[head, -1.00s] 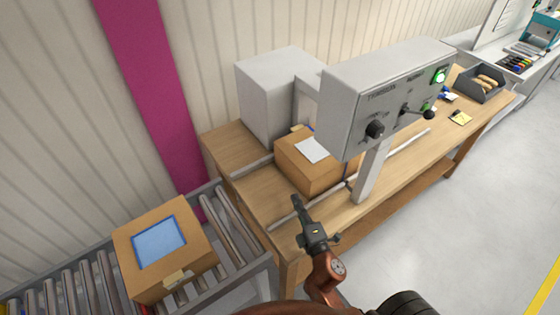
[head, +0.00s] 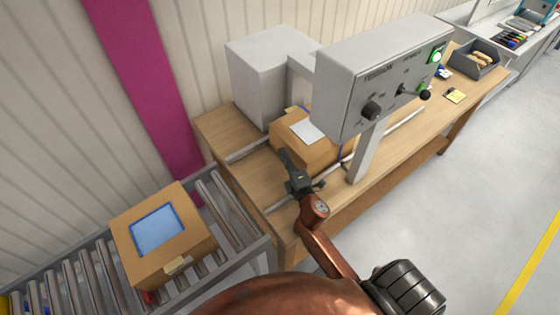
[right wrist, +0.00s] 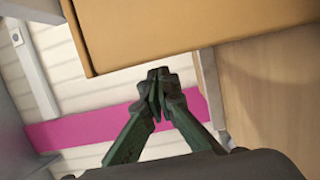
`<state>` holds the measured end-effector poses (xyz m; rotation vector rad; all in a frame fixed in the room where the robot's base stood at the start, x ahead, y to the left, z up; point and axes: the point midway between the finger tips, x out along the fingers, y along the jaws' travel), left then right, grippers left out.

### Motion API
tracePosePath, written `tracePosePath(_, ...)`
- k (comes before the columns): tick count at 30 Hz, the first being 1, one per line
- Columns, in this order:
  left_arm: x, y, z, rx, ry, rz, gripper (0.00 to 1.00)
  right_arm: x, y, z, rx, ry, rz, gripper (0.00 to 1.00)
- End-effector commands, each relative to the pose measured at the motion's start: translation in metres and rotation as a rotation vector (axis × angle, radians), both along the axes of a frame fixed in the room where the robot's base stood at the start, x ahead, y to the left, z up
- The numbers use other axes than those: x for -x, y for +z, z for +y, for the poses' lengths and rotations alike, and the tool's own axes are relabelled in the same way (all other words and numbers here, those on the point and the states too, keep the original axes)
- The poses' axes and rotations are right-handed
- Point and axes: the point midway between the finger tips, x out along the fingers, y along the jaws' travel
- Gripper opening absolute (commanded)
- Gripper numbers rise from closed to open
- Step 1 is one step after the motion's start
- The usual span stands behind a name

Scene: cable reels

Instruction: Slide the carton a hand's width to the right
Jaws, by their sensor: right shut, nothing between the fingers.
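A brown carton (head: 322,154) with a white sheet on top sits on the wooden bench, partly behind the grey control box. My right gripper (head: 285,158) is shut and empty, beside the carton's left end and low over the bench. In the right wrist view the closed fingertips (right wrist: 157,82) are just below the edge of the carton (right wrist: 190,32). I cannot tell whether they touch it. My left gripper is not in view.
A grey control box (head: 385,75) on a post (head: 369,150) stands close to the carton's right. A grey cabinet (head: 265,85) stands behind it. Rails (head: 405,118) run along the bench (head: 228,130). Another carton (head: 187,252) with a blue-edged label lies on the roller conveyor (head: 92,280).

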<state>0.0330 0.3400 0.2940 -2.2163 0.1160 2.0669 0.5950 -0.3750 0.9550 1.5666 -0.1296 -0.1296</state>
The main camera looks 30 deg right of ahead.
Motion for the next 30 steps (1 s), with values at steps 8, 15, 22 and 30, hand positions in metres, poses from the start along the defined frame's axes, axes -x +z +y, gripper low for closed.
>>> tracePosePath(8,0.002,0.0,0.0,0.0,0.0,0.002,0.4,0.0,0.0,-0.011,-0.002,-0.002,0.0,0.0)
tracePosePath(15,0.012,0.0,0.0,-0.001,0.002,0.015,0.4,0.0,0.0,-0.012,-0.001,-0.002,0.0,0.0)
tracePosePath(22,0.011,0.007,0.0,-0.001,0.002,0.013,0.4,-0.003,0.002,-0.053,0.006,-0.004,0.001,0.0)
tracePosePath(30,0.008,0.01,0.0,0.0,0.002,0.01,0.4,-0.007,0.0,-0.102,0.001,-0.003,0.0,0.0)
